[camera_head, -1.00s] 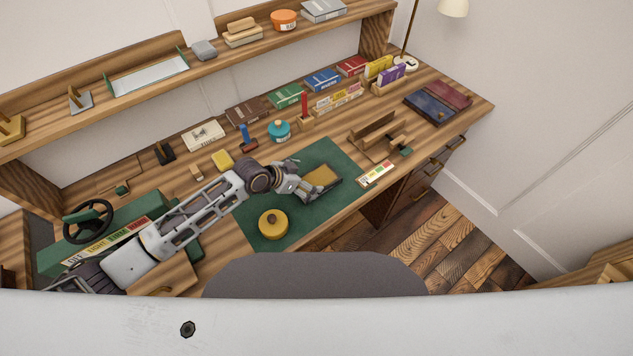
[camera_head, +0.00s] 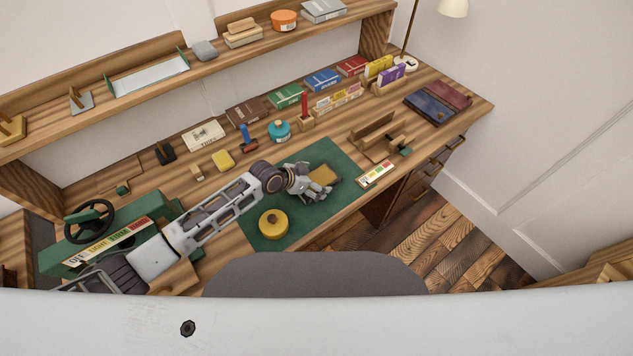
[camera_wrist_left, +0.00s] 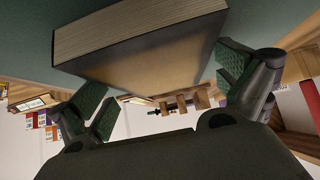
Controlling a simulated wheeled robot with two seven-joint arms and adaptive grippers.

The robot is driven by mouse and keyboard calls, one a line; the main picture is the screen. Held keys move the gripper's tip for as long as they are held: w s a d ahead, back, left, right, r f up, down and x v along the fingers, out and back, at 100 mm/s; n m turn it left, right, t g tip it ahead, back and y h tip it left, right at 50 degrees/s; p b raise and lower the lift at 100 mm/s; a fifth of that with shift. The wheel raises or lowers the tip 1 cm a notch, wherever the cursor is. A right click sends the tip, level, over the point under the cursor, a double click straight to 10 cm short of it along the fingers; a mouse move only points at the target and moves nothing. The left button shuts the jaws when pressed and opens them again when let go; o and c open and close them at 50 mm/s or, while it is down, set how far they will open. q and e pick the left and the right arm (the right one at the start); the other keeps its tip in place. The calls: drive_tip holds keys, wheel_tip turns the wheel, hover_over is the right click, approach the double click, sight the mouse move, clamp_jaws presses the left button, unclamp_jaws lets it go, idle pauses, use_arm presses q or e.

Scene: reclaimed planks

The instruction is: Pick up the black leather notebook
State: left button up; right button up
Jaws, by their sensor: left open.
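A thick book (camera_head: 325,174) with a tan face and dark edges lies on the green cutting mat (camera_head: 302,222). In the left wrist view the book (camera_wrist_left: 150,55) shows large, with its pale page edges and tan face. No other book here looks plainly black, and I cannot tell its cover material. My left gripper (camera_head: 318,188) is open at the near left side of the book and hides part of it. In the left wrist view the open fingers (camera_wrist_left: 165,90) stand apart, with the book in front of and partly between them. My right gripper is not in view.
A yellow round tin (camera_head: 273,223) stands on the mat near my left arm. A wooden rack (camera_head: 374,138) and a small labelled strip (camera_head: 376,174) lie to the right. Dark blue (camera_head: 430,108) and dark red (camera_head: 450,94) covers lie farther right. Several boxes line the back.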

use_arm(q)
drive_tip(key=c, duration=1)
drive_tip(key=shift+r, duration=0.15)
drive_tip(key=shift+c, duration=0.2)
wheel_tip(320, 180, up, 10)
idle(0.5)
